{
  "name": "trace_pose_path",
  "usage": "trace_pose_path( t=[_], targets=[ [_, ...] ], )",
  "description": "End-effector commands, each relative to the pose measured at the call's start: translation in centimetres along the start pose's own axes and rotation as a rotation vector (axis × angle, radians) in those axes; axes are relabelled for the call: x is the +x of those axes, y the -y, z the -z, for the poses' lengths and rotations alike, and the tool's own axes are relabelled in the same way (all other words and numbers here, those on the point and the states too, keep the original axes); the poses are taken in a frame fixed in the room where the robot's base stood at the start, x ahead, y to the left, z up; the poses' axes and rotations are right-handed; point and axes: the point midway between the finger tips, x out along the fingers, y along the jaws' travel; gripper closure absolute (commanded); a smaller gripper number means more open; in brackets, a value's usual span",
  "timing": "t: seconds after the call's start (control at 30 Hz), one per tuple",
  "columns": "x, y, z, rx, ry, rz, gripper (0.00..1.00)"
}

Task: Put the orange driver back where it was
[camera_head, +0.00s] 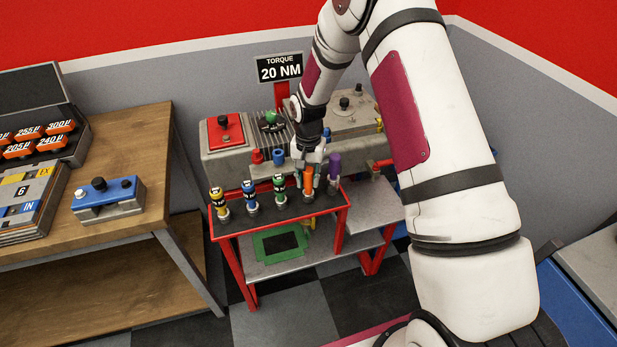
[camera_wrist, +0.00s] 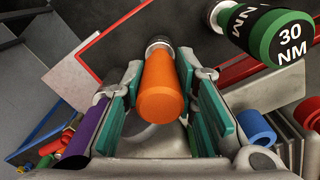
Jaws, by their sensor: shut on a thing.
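The orange driver (camera_head: 308,179) stands upright at the dark-topped, red-edged rack (camera_head: 237,231), between the green driver (camera_head: 280,187) and the purple driver (camera_head: 334,166). My gripper (camera_head: 314,170) is shut on it from above. In the wrist view the orange driver (camera_wrist: 166,88) lies between the teal finger pads, its metal end towards the dark rack top. Whether that end is fully seated in its holder I cannot tell. The green driver, marked 30 NM, shows close by in the wrist view (camera_wrist: 268,40), and the purple driver (camera_wrist: 80,135) is beside the other finger.
A yellow driver (camera_head: 220,203) and a blue driver (camera_head: 251,194) stand further left on the rack. Behind is a grey machine (camera_head: 225,160) with a 20 NM torque sign (camera_head: 279,68). A wooden bench (camera_head: 135,170) stands at left.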

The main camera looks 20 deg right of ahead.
Motion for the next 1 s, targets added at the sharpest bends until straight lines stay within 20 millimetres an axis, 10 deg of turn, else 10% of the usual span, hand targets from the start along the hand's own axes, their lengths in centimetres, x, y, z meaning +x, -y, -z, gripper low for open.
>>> trace_pose_path(
  t=[0.1, 0.13, 0.23, 0.67, 1.0],
  targets=[
    [0.3, 0.0, 0.0, 0.0, 0.0, 0.0, 1.0],
    [0.3, 0.0, 0.0, 0.0, 0.0, 0.0, 0.71],
    [0.3, 0.0, 0.0, 0.0, 0.0, 0.0, 0.54],
    [-0.8, 0.1, 0.1, 0.0, -0.002, 0.001, 0.54],
    [-6.9, 0.1, 0.2, 0.0, -0.005, 0.003, 0.54]
  ],
)
